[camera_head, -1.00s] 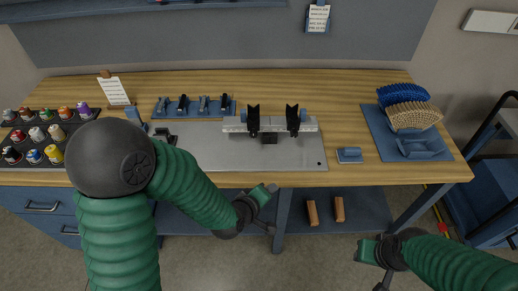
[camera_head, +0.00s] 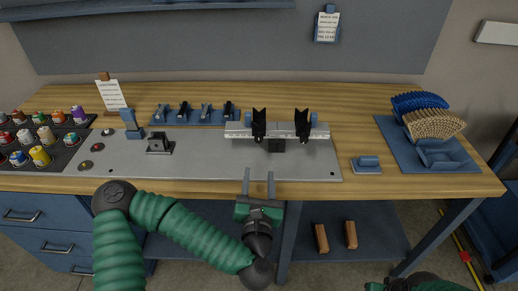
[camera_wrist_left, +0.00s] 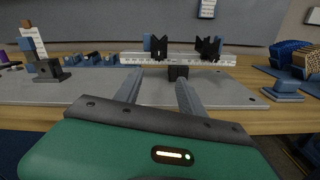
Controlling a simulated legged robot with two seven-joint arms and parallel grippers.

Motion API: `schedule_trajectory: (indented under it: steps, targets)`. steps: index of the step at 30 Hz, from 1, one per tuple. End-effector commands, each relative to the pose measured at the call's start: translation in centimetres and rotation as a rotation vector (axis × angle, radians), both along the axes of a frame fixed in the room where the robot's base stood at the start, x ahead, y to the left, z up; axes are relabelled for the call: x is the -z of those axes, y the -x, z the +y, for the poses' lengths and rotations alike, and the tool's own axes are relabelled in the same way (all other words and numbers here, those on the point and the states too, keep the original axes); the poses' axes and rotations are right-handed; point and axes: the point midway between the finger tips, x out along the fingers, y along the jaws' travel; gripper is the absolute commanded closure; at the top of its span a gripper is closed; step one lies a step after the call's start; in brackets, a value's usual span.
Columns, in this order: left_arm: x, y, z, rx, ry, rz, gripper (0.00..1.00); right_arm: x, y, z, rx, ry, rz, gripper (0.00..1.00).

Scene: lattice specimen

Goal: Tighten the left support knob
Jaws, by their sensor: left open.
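Two black V-shaped supports stand on a silver ruled rail (camera_head: 290,132), the left support (camera_head: 259,125) and the right support (camera_head: 302,125). A small blue knob (camera_head: 248,118) shows just left of the left support; it also shows in the left wrist view (camera_wrist_left: 147,43), partly hidden by the support. My left gripper (camera_head: 258,178) is open and empty in front of the rail, at the plate's front edge, its fingers pointing toward the rail. In the left wrist view both fingers (camera_wrist_left: 158,90) are apart with nothing between them. Only a sliver of my right arm shows at the bottom right; its fingers are hidden.
A grey metal plate (camera_head: 210,164) lies under the rail on the wooden bench (camera_head: 352,102). A black bracket (camera_head: 159,144) and a blue stand (camera_head: 131,124) are at left, near the jars. A blue block (camera_head: 367,164) and brushes (camera_head: 433,124) are at right.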

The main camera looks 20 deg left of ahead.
Motion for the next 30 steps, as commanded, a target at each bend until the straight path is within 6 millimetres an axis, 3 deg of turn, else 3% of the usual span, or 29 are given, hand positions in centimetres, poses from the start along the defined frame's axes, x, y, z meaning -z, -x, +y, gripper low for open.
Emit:
schedule_trajectory:
  steps: [1,15,20,27,30]
  targets:
    - [0.1,-0.8,0.8,-0.015,0.004,-0.007,0.53,0.7,0.0,0.0,0.000,0.000,0.001,0.64]
    - [-0.2,-12.0,3.7,-0.006,-0.004,-0.006,0.53,0.6,0.0,0.0,0.000,0.000,0.000,0.64]
    - [-0.2,-13.5,4.1,-0.004,-0.004,-0.006,0.53,0.6,0.0,0.0,0.000,0.000,0.000,0.64]
    - [-0.2,-13.7,4.1,-0.003,-0.004,-0.005,0.53,0.6,0.0,0.0,0.000,0.000,0.000,0.64]
    - [-0.2,-13.7,4.1,-0.003,-0.004,-0.005,0.64,0.6,0.0,0.0,0.000,0.000,0.000,0.64]
